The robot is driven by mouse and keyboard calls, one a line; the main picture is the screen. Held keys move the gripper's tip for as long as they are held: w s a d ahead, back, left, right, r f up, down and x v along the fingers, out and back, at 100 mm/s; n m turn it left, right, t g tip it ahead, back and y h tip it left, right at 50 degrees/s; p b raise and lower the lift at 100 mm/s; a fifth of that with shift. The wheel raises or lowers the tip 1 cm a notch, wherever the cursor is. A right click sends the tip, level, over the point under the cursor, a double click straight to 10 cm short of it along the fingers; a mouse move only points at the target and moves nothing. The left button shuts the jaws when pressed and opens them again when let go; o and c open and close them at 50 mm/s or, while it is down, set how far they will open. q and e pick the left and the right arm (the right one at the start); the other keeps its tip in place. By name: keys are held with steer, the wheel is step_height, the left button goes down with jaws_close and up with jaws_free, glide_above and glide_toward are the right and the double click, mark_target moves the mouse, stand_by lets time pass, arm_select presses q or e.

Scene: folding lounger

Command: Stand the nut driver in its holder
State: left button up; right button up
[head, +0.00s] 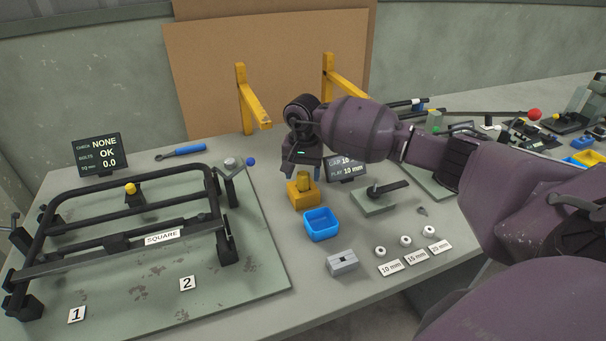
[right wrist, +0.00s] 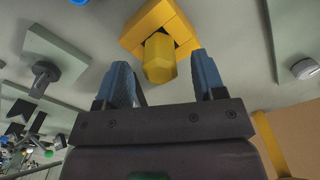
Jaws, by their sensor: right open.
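The nut driver, seen as a yellow hexagonal handle (head: 304,181), stands upright in a yellow block holder (head: 304,200). In the right wrist view the handle (right wrist: 160,60) points toward the camera, with the holder (right wrist: 150,17) behind it. The lower part of the driver is hidden inside the holder. My right gripper (head: 303,171) is above the holder, pointing down. In the right wrist view its two blue fingers (right wrist: 160,72) are apart, one on each side of the handle, with gaps showing. My left gripper is out of view.
A blue bin (head: 321,224) stands just in front of the holder, and a display (head: 347,169) behind it to the right. A black frame (head: 120,230) fills the bench's left. A grey block (head: 342,263) and labelled nuts (head: 405,241) lie nearer the front.

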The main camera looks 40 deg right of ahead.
step_height(320, 180, up, 9)
steer(key=shift+f, duration=0.2)
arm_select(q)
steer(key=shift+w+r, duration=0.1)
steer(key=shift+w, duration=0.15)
arm_select(e)
steer(key=shift+r, duration=0.6)
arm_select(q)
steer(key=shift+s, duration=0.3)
